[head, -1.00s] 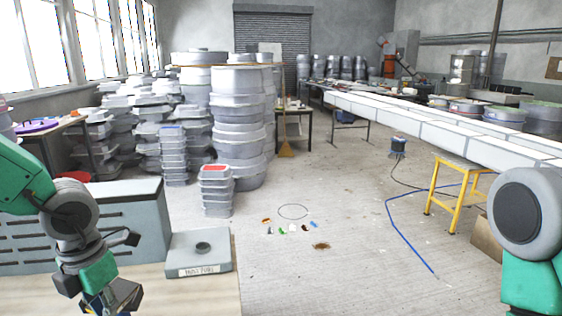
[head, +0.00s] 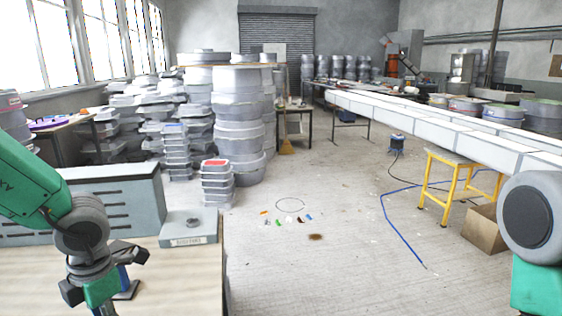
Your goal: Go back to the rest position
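My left arm comes in from the left over the wooden table top (head: 165,285). My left gripper (head: 118,272) is low at the bottom left, above or near the table. Its dark finger parts are partly hidden behind its own green and grey links, so I cannot tell whether it is open or shut. A blue and dark shape shows beside it; I cannot tell whether that is part of the gripper. Only a grey and green joint of my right arm shows at the right edge; its gripper is out of view.
A slotted grey box (head: 125,195) and a grey labelled block (head: 188,228) stand on the table. Stacked grey moulds (head: 238,130) rise behind. A yellow trestle (head: 447,188), a cardboard box (head: 484,230) and a blue hose (head: 398,230) are at right. The middle floor is mostly clear.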

